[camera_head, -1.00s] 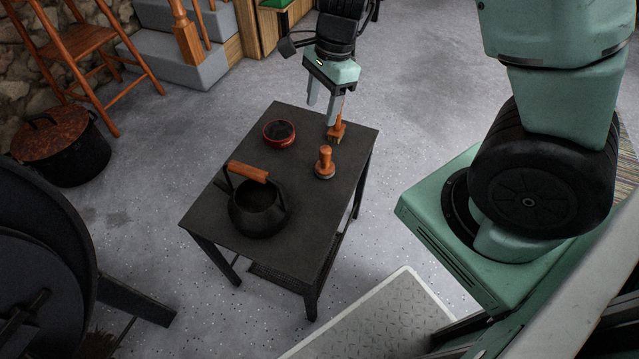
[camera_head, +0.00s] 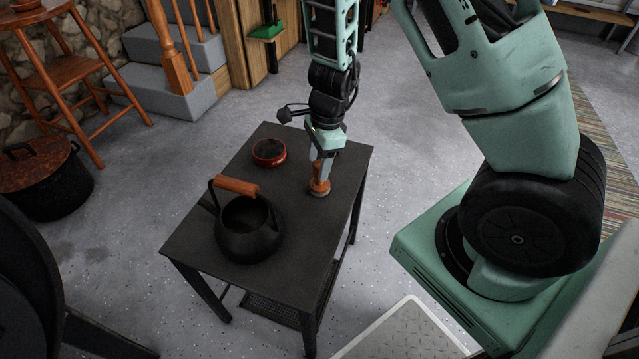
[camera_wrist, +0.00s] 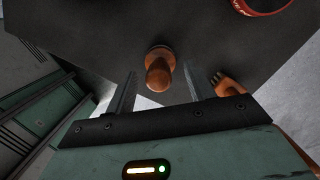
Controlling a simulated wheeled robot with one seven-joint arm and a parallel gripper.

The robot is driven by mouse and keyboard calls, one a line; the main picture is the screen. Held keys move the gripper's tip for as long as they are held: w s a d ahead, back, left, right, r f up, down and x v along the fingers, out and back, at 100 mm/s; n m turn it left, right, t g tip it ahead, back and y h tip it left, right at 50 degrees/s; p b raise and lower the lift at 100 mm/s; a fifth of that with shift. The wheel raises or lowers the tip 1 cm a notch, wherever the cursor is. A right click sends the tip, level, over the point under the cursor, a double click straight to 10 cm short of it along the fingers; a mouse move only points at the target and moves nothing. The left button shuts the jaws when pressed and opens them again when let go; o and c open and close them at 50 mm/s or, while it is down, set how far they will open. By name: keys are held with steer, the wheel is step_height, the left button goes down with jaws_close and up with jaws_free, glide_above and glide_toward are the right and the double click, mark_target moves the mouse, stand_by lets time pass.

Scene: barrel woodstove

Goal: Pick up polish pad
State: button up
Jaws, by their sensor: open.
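The polish pad (camera_head: 319,191), an orange wooden knob on a round base, stands upright on the dark table (camera_head: 190,245), near its right edge. My gripper (camera_head: 320,173) is over it, pointing down, and partly hides it in the head view. In the wrist view, the pad's knob (camera_wrist: 158,74) shows between the two spread fingers of my open gripper (camera_wrist: 158,85). I cannot tell whether either finger touches it.
A wooden-handled brush (camera_wrist: 236,92) lies just right of the right finger in the wrist view. A red bowl (camera_head: 268,153) and a black kettle (camera_head: 247,240) with a wooden handle stand left of the pad on the table.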

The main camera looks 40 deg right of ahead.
steer(key=f+b, duration=0.2)
steer(key=f, duration=0.2)
steer(key=shift+s+f, duration=0.1)
steer(key=shift+s, duration=0.1)
steer(key=shift+w+a+f+b, duration=0.1)
steer(key=shift+f+b, duration=0.35)
steer(key=c, duration=1.1)
steer(key=shift+o, duration=0.2)
steer(key=shift+r, duration=0.1)
step_height(320, 180, up, 10)
steer(key=p, duration=0.5)
steer(key=shift+p, duration=0.4)
